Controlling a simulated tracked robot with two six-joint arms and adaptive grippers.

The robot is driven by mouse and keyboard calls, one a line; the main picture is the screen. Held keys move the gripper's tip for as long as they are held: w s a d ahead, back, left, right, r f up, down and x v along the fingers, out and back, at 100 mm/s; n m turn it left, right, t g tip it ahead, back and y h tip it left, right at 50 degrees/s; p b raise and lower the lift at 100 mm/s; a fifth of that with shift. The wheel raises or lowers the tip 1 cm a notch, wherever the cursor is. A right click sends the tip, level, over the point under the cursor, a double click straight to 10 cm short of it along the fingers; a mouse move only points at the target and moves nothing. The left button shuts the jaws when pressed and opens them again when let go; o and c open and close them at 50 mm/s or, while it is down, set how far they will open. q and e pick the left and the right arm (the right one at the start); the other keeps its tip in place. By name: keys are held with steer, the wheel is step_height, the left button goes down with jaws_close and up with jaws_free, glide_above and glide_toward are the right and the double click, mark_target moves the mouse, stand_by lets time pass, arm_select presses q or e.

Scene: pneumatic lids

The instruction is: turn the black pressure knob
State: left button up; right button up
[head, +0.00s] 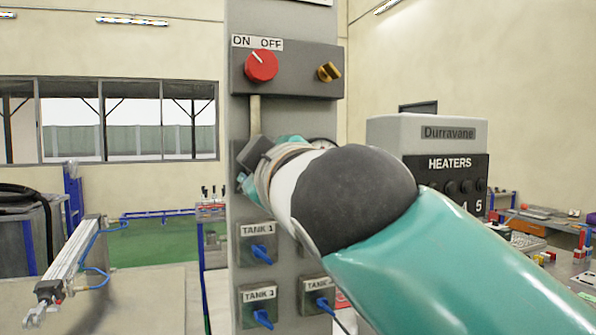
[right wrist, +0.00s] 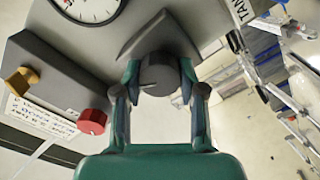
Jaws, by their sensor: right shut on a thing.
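The black pressure knob (right wrist: 157,70) sits on a dark grey bracket (right wrist: 150,38) in the right wrist view. My right gripper (right wrist: 159,78) has one finger on each side of the knob and is shut on it. In the head view my right arm comes in from the lower right and reaches the grey panel (head: 238,210). It hides most of the knob area; a dark block (head: 254,151) shows just left of the wrist. My left gripper is not in view.
Above are a red ON/OFF knob (head: 261,66) and a yellow knob (head: 329,72). A gauge (right wrist: 88,8) is beside the bracket. Blue tank valves (head: 262,254) are below. A grey heaters box (head: 427,135) stands right. A pneumatic cylinder (head: 76,252) is at lower left.

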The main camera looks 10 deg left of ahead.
steer(key=shift+w+f, duration=0.2)
steer(key=shift+f, duration=0.15)
steer(key=o, duration=0.9)
steer(key=shift+c, duration=0.2)
steer(key=o, duration=0.3)
steer(key=shift+w+d, duration=0.15)
steer(key=shift+r, duration=0.1)
steer(key=shift+s, duration=0.2)
steer(key=shift+s, duration=0.1)
steer(key=v, duration=1.1)
steer(key=shift+s+d, duration=0.2)
steer(key=shift+s, duration=0.05)
